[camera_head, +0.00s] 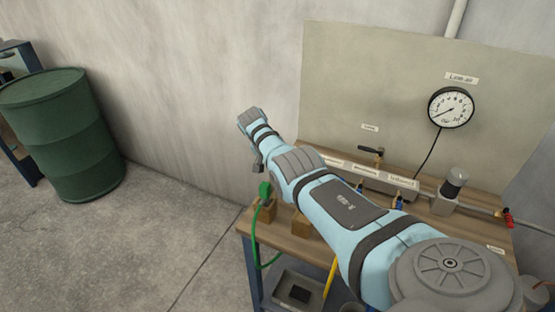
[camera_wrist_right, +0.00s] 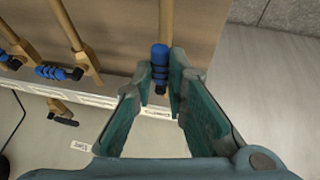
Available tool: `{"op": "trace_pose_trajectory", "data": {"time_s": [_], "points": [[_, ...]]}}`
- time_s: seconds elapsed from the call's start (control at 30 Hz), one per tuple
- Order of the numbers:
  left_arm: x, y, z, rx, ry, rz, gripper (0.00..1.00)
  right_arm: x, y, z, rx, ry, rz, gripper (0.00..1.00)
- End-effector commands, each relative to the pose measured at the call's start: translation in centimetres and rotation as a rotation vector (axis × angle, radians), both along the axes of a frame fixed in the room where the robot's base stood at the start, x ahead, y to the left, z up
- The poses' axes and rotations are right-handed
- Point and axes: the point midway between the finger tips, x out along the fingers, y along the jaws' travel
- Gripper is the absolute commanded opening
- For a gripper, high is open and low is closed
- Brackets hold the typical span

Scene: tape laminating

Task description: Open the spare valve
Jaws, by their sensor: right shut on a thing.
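In the wrist view a blue-sleeved valve handle (camera_wrist_right: 160,54) on a tan, brass-like pipe stands between the fingertips of my right gripper (camera_wrist_right: 164,76). The fingers are closed in on it and hide its lower end. Two other pipes with blue-sleeved handles (camera_wrist_right: 60,72) are at the left, and a dark-handled lever (camera_wrist_right: 63,119) is below them. In the head view my right arm crosses the bench and hides the gripper's fingertips and the held handle. The labels on the manifold (camera_head: 372,180) are too small to read surely. My left gripper is not in view.
A round gauge (camera_head: 450,107) is on the back panel (camera_head: 340,80). A green hose (camera_head: 256,233) hangs at the left end of the wooden bench (camera_head: 248,219). A green drum (camera_head: 66,135) is on the floor, far left.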

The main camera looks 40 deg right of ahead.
Motion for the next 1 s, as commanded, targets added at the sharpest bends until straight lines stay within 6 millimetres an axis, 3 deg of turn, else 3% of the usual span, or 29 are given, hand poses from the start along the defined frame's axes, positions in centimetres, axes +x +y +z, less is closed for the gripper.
{"op": "trace_pose_trajectory", "data": {"time_s": [0.13, 0.17, 0.27, 0.67, 0.8, 1.0], "points": [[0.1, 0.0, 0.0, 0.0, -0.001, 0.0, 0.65, -0.1, -0.1, -0.1, -0.002, 0.003, 0.0, 0.0], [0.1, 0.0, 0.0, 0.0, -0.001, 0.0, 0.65, 0.0, -0.1, -0.1, -0.002, 0.003, 0.0, 0.18], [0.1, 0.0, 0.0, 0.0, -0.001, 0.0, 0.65, 0.0, 0.1, 0.0, -0.002, 0.003, 0.002, 0.34], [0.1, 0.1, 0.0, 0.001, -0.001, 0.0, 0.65, 0.2, 0.4, 0.7, -0.003, -0.001, 0.005, 0.34], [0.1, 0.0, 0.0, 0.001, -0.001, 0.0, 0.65, 0.3, 1.5, 2.9, -0.002, -0.003, 0.005, 0.34], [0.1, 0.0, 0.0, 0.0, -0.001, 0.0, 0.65, 0.5, 3.9, 8.2, 0.0, -0.002, 0.004, 0.34]]}}
